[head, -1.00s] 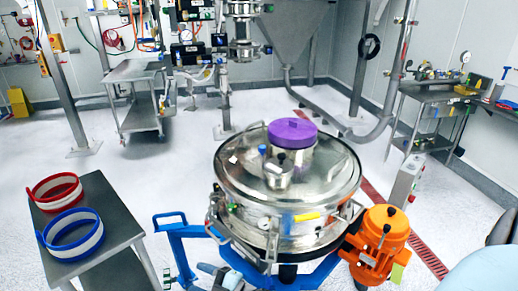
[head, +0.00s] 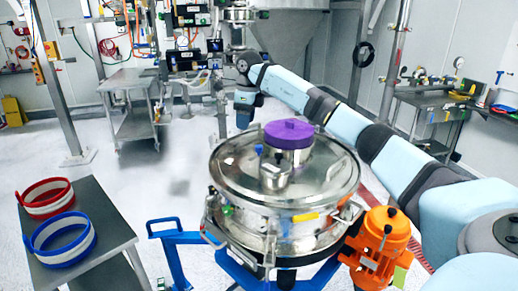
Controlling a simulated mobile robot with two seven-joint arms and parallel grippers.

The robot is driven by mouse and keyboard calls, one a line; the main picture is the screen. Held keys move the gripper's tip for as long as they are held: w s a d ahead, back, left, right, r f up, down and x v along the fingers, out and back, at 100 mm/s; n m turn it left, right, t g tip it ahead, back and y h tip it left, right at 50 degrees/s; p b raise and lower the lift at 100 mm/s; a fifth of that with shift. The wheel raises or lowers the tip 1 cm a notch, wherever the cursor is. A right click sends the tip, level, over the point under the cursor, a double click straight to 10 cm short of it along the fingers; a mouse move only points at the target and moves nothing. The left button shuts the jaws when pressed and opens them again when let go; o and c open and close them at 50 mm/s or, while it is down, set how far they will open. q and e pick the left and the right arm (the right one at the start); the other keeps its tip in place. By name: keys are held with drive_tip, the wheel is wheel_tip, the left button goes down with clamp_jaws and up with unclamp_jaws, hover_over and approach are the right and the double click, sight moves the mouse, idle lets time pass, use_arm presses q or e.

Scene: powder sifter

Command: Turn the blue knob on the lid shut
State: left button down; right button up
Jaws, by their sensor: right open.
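The blue knob (head: 259,149) stands upright on a small fitting on the round metal lid (head: 325,178) of the sifter, left of the purple cap (head: 289,134). My right arm reaches in from the right, over and behind the lid. My right gripper (head: 243,124) points down, above and a little left of the blue knob in the picture, apart from it. It is open and I see nothing in it. Its fingers are small and dark, so the gap is hard to make out. My left gripper is out of view.
An orange motor (head: 380,243) is at the sifter's right side, and a blue frame (head: 180,238) is below and to its left. A grey table (head: 112,218) at left holds a red-and-white ring (head: 46,197) and a blue-and-white ring (head: 62,240).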

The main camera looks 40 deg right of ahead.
sight(259, 146)
drive_tip(key=s+d+r+h, duration=0.1)
drive_tip(key=d+r, duration=0.2)
drive_tip(key=d, duration=0.1)
drive_tip(key=shift+m, duration=0.4)
drive_tip(key=f, duration=0.4)
drive_tip(key=f+p, duration=0.1)
drive_tip(key=f, duration=0.3)
drive_tip(key=f+p, duration=0.1)
drive_tip(key=f, duration=0.3)
drive_tip(key=shift+d, duration=0.3)
drive_tip(key=shift+f, duration=0.65)
drive_tip(key=c, duration=0.9)
